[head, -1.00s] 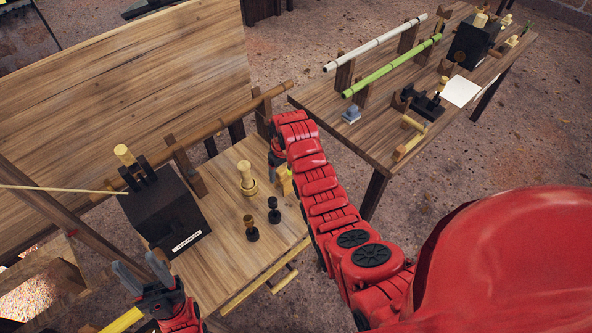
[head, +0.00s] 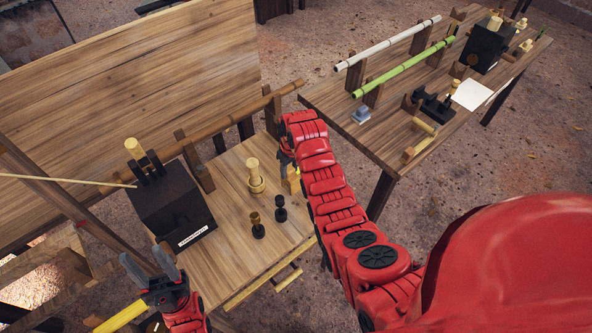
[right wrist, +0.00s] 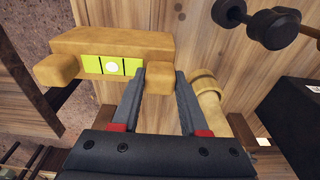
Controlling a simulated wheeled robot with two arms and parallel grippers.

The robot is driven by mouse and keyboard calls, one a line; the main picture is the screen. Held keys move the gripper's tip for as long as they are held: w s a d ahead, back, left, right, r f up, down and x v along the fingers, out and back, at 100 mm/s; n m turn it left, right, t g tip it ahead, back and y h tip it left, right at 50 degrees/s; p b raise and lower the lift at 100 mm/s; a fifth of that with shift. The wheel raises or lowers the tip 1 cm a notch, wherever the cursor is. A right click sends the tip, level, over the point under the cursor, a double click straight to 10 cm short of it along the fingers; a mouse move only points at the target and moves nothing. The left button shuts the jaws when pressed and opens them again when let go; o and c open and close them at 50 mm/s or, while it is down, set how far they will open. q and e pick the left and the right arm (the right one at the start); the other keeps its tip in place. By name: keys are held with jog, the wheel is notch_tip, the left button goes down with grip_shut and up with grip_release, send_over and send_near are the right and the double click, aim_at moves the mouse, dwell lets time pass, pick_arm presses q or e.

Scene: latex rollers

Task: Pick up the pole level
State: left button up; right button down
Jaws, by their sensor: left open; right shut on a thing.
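The pole level (right wrist: 155,44) is a tan wooden block with two feet and a yellow-green window with a white spot, in the right wrist view. My right gripper (right wrist: 160,76) is shut with its fingers on either side of the level's right foot. In the head view a small yellow part of the level (head: 294,180) shows below my right gripper (head: 286,158), mostly hidden by my arm. I cannot tell whether it touches the table. My left gripper (head: 145,260) is open and empty at the table's near left corner.
A black box (head: 178,212), a pale turned wooden piece (head: 255,176) and two small dark pieces (head: 257,226) stand on the wooden table (head: 230,250). A brown pole (head: 225,122) lies on supports behind them. A second table (head: 400,150) holds a white pole (head: 390,42) and a green pole (head: 405,66).

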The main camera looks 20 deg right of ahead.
jog(key=shift+w+r+b, duration=0.15)
jog(key=shift+r+b, duration=0.5)
jog(key=shift+b, duration=0.05)
jog(key=shift+r+b, duration=0.5)
jog(key=shift+b, duration=0.2)
jog(key=shift+s+d+r+p, duration=0.35)
jog(key=shift+s+r, duration=0.15)
jog(key=shift+r, duration=0.25)
jog(key=s+d+r+p, duration=0.1)
jog(key=s+d+p, duration=0.65)
jog(key=s, duration=0.35)
notch_tip(320, 180, up, 8)
jog(key=s+d+p, duration=0.1)
jog(key=p, duration=0.1)
jog(key=shift+f+p, duration=0.15)
jog(key=shift+p, duration=0.2)
jog(key=shift+s, duration=0.1)
